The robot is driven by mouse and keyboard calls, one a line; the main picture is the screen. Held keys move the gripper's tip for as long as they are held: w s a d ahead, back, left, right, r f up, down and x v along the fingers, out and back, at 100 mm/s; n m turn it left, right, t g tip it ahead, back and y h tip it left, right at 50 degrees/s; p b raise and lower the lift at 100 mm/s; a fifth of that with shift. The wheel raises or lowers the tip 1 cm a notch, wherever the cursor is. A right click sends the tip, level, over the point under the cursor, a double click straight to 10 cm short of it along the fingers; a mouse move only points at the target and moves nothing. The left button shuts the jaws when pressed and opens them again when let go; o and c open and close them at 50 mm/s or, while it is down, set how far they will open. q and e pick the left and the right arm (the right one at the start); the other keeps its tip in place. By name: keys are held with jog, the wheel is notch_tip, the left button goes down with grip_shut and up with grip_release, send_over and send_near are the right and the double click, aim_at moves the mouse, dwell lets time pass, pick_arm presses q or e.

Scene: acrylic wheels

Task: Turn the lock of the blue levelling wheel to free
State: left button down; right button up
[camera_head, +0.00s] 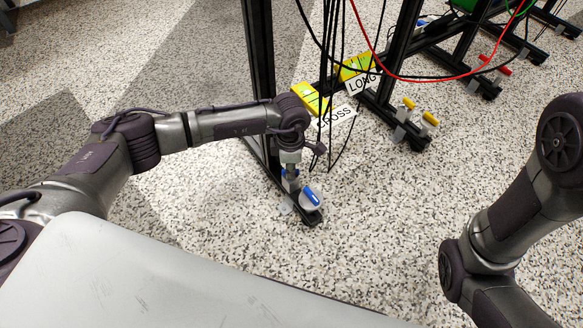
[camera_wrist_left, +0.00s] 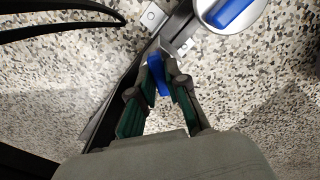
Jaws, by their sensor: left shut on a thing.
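The blue levelling wheel shows as a pale disc with a blue bar (camera_head: 311,196) across it, near the foot of a black post, in the head view. The disc and bar also show at the top of the left wrist view (camera_wrist_left: 229,13). A smaller blue lever (camera_wrist_left: 158,74) sits beside the disc. My left gripper (camera_wrist_left: 160,80) is shut on this lever, one green-padded finger on each side. In the head view my left gripper (camera_head: 290,171) points down and partly hides the lever. My right arm is at the right edge; its gripper is out of view.
Yellow parts (camera_head: 430,119) and red parts (camera_head: 505,70) stand on similar feet farther right. Signs reading CROSS (camera_head: 336,118) and LONG (camera_head: 363,83) hang by yellow levels. Black cables and a red cable (camera_head: 400,77) hang near the posts. Speckled floor in front is clear.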

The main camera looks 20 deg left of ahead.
pick_arm(q)
jog(key=shift+r+n+p, duration=0.15)
jog(key=shift+n+p, duration=0.25)
jog(key=shift+n, duration=0.8)
